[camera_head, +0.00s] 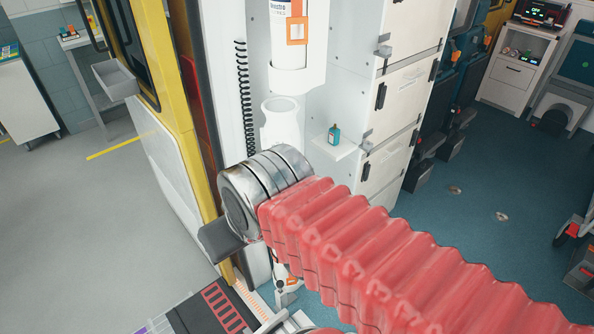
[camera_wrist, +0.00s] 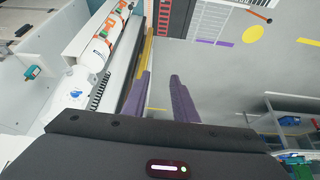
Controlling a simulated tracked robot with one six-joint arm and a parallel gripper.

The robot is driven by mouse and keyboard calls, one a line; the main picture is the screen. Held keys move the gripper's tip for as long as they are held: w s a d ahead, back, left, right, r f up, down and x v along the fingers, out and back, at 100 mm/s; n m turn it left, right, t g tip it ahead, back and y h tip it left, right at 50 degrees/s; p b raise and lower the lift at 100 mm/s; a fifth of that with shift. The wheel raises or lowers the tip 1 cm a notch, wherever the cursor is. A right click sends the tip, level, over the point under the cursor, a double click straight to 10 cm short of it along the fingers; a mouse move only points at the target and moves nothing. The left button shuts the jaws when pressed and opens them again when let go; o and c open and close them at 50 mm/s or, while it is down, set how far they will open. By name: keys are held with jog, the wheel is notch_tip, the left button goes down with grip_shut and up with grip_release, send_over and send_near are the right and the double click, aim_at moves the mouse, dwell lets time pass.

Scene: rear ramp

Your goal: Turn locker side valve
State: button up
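The white locker stack (camera_head: 405,85) with dark handles and grey latches stands right of centre in the head view. A white cylinder (camera_head: 289,40) with an orange label is mounted to its left, and the cylinder also shows at upper left in the wrist view (camera_wrist: 104,38). The cylinder lies left of the fingers in the wrist view. In the head view my arm hides most of the gripper.
A yellow door frame (camera_head: 170,90) rises left of my arm. Grey floor (camera_head: 120,220) is open at left. Dark folded seats (camera_head: 458,115) line the wall right of the lockers.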

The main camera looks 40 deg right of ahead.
jog(key=shift+a, duration=0.1)
jog(key=w+d+f+m+y, duration=0.4)
jog(key=w+d+f+y, duration=0.65)
jog(key=w+d, duration=0.35)
jog(key=s+d+f+m+t+h, duration=0.1)
jog(key=d+f+m+t+h, duration=0.2)
jog(key=d, duration=1)
jog(key=s+d+f+m+t+h, duration=0.1)
jog(key=d+f+m+t+h, duration=0.2)
jog(key=d+f+t, duration=0.5)
jog(key=d+t, duration=0.1)
jog(key=d, duration=0.5)
jog(key=shift+s+f+h, duration=0.2)
jog(key=shift+s+h, duration=0.05)
jog(key=shift+h, duration=0.1)
jog(key=shift+w, duration=0.1)
